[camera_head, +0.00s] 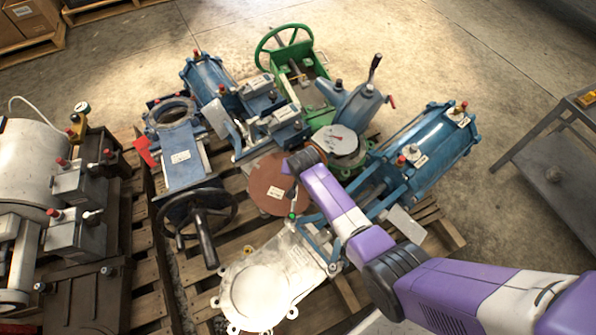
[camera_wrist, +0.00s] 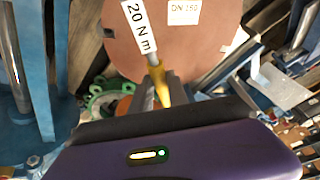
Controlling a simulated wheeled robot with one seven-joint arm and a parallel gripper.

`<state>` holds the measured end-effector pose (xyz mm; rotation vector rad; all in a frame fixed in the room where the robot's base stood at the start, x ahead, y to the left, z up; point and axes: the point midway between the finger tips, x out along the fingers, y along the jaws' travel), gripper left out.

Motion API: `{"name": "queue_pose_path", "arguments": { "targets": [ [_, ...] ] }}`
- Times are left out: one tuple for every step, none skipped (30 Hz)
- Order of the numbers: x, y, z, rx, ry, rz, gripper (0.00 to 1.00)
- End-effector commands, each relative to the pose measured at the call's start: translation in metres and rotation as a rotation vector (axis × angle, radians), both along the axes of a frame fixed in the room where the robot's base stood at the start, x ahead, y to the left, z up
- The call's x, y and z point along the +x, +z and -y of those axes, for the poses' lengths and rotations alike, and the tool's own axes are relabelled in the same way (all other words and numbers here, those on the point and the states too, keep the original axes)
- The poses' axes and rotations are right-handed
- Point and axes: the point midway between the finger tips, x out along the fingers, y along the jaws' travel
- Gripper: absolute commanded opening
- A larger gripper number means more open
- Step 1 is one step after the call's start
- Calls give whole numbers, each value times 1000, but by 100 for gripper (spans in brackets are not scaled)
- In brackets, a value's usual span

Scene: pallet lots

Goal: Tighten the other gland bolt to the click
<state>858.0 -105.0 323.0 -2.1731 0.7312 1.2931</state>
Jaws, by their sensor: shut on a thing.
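My gripper (camera_wrist: 163,100) is shut on a torque wrench (camera_wrist: 158,78) with a yellow grip and a metal shaft. A white tag on it reads "20 N m" (camera_wrist: 140,27). In the head view my gripper (camera_head: 292,190) hangs below the dark wrist joint, over the pallet. It is above the far end of a pale flanged valve (camera_head: 285,272) with a blue yoke (camera_head: 318,243). I cannot make out the gland bolts, and the wrench's working end is not clear, so contact with a bolt cannot be told.
A rust-brown disc (camera_head: 268,184), marked DN 150 in the wrist view (camera_wrist: 190,60), lies beside the gripper. A blue actuator (camera_head: 425,150), a green handwheel (camera_head: 284,48) and a blue valve with a black handwheel (camera_head: 196,215) crowd the pallet (camera_head: 200,268). A grey table (camera_head: 560,150) stands right.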

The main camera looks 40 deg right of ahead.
Motion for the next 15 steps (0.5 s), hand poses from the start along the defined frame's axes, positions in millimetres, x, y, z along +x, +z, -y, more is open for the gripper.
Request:
{"name": "queue_pose_path", "arguments": {
  "targets": [
    [-8,-7,6,-2,-9,-20,0],
    [-8,-7,6,-3,-5,-20,0],
    [-8,-7,6,-3,-2,-21,0],
    [-8,-7,6,-2,-1,-20,0],
    [-8,-7,5,-3,0,-20,0],
    [-8,-7,5,-3,0,-20,0],
    [-8,-7,5,-3,0,-20,0],
    [-8,-7,5,-3,0,-20,0],
    [-8,-7,5,-3,0,-20,0],
    [-8,-7,5,-3,0,-20,0],
    [-8,-7,5,-3,1,-20,0],
    [-7,-7,5,-2,1,-20,0],
    [-7,-7,5,-3,2,-20,0],
    [-7,-7,4,-2,5,-20,0],
    [-6,-7,4,-3,9,-20,0]
  ]
}}
